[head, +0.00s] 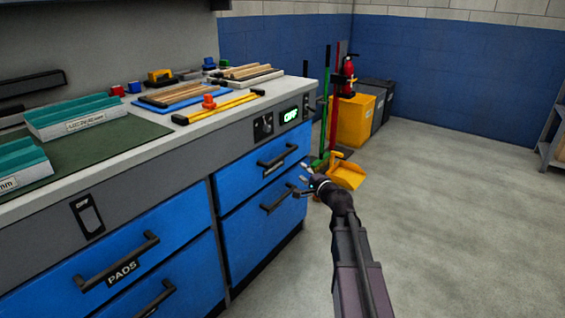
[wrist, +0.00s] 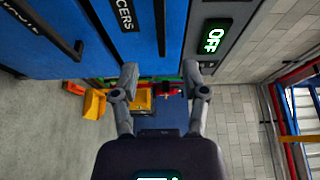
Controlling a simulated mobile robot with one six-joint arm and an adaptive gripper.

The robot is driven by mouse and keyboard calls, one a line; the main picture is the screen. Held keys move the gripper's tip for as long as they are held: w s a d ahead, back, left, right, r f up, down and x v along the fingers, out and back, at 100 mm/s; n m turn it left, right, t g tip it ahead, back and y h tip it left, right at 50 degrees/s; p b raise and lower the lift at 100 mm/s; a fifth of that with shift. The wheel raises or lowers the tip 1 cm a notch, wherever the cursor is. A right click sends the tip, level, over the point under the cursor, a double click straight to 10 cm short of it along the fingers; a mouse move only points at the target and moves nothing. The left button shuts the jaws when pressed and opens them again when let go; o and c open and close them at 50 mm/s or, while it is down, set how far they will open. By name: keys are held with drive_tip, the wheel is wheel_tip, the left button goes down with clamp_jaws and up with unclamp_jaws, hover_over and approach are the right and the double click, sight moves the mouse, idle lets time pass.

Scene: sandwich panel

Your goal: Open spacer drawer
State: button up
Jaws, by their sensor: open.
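The spacer drawer (head: 240,170) is the blue upper drawer at the right end of the workbench; its front looks flush with the cabinet. Its dark bar handle (head: 278,157) runs across the front. In the wrist view, turned sideways, a label ending in "CERS" (wrist: 125,12) lies beside that handle (wrist: 161,25). My gripper (head: 303,178) is open and empty, near the cabinet's right front corner. In the wrist view its two fingertips (wrist: 161,75) are apart, with the handle's end beyond the gap between them. I see no contact with the handle.
Another blue drawer with its own handle (head: 277,200) is just below. A panel with a green "OFF" display (head: 290,116) is above. Beyond the bench stand a green broom, a yellow dustpan (head: 346,172) and a yellow bin (head: 352,120). The floor (head: 460,220) to the right is clear.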

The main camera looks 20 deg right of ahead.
sight(284, 157)
drive_tip(key=shift+w, duration=0.15)
drive_tip(key=x, duration=1.3)
drive_tip(key=shift+w+a, duration=0.15)
drive_tip(key=shift+w, duration=0.1)
clamp_jaws()
